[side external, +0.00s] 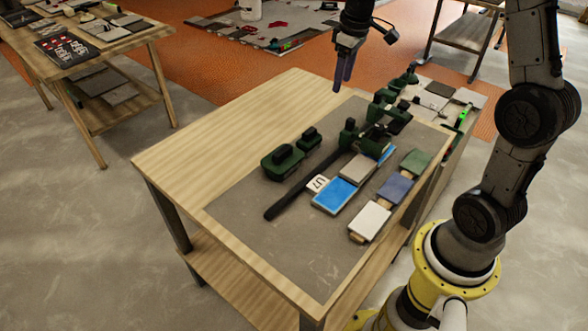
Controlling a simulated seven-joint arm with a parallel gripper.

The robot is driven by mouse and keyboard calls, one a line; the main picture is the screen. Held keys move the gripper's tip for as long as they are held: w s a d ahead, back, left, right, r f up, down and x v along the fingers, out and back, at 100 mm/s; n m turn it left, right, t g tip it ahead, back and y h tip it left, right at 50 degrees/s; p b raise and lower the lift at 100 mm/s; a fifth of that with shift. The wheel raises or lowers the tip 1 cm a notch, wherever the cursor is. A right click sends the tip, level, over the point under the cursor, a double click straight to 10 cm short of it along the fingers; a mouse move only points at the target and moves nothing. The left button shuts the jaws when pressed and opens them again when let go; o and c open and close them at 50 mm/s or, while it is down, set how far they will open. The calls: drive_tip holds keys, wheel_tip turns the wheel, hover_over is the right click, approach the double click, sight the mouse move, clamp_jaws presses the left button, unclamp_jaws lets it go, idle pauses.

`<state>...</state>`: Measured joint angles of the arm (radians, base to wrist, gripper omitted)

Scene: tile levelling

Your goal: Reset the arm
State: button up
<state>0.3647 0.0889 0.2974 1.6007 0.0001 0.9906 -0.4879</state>
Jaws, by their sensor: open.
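My gripper (343,72) hangs in the air above the far edge of the wooden table (215,145), pointing down. Its fingers are apart, with nothing visible between them. On the table's grey work surface (255,240) lie a blue tile (335,196) and a grey-beige tile (358,168) end to end. To their right is a row with a white tile (370,221), a slate-blue tile (396,188) and a green tile (416,162). My gripper touches none of them.
Green tools (283,162) stand left of the tiles, with more green devices (392,110) behind them. A long dark bar (300,192) and a small "U7" card (318,184) lie nearby. A side table (75,50) stands at far left. The main table's left part is clear.

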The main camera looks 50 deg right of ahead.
drive_tip(key=s+a+r+n+t, duration=0.1)
drive_tip(key=s+a+r+t, duration=0.2)
drive_tip(key=s+a+r, duration=0.7)
drive_tip(key=s+a+f+m, duration=0.1)
drive_tip(key=s+a+f, duration=0.1)
drive_tip(key=s, duration=0.4)
drive_tip(key=s+a+f+m+t, duration=0.1)
drive_tip(key=s+a+f, duration=0.2)
drive_tip(key=s, duration=0.4)
drive_tip(key=shift+s+f+y, duration=0.2)
drive_tip(key=shift+f+y, duration=0.1)
drive_tip(key=shift+f, duration=0.4)
drive_tip(key=shift+a, duration=0.1)
